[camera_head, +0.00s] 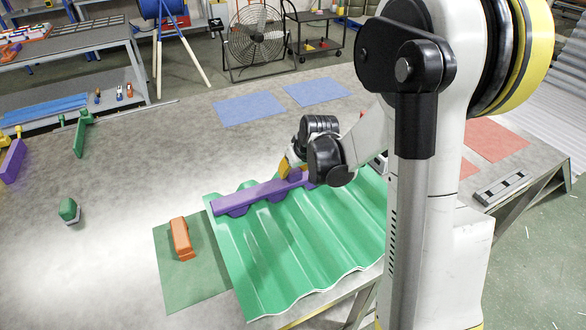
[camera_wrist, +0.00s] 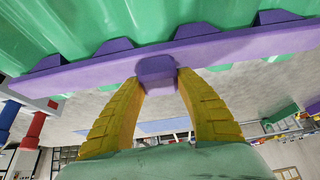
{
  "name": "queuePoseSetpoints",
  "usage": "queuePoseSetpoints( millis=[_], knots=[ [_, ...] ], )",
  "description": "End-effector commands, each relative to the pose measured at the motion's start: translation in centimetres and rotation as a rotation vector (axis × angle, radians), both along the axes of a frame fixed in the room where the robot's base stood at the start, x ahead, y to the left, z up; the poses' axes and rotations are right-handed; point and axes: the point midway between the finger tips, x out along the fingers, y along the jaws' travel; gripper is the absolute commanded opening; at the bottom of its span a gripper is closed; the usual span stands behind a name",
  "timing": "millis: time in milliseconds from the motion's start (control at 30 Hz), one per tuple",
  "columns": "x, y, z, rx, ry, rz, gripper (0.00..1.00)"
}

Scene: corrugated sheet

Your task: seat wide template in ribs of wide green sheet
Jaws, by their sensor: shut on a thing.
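The wide green sheet (camera_head: 290,245) lies on the table with its ribs running from back to front. The wide template, a long purple bar (camera_head: 245,198) with several rounded lobes, lies across the ribs near the sheet's back edge. Its lobes point down toward the grooves; I cannot tell whether they touch the bottoms. In the wrist view the bar (camera_wrist: 230,48) spans the picture against the green sheet (camera_wrist: 80,22). My gripper (camera_wrist: 158,74), with yellow fingers, is shut on the purple knob in the middle of the bar. My arm partly hides the bar's right end in the head view.
An orange block (camera_head: 181,238) stands on a dark green mat (camera_head: 190,285) left of the sheet. A small green block (camera_head: 69,209) and another purple piece (camera_head: 13,160) are further left. Blue mats (camera_head: 250,109) lie behind.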

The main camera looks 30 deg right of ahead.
Motion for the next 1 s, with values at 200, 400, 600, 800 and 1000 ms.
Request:
queuePoseSetpoints(
  millis=[200, 400, 600, 800, 1000],
  knots=[
    [0.0, 0.0, -0.55, 0.0, 0.0, 0.0, 0.0],
    [-0.01, 0.0, -0.49, 0.0, 0.0, 0.0, 0.0],
    [-0.01, 0.0, -0.65, 0.0, 0.0, 0.0, 0.0],
    [-0.01, 0.0, -0.97, 0.0, 0.0, 0.0, 0.0],
    [-0.01, 0.01, -0.88, 0.0, 0.0, 0.0, 0.65]
  ],
)
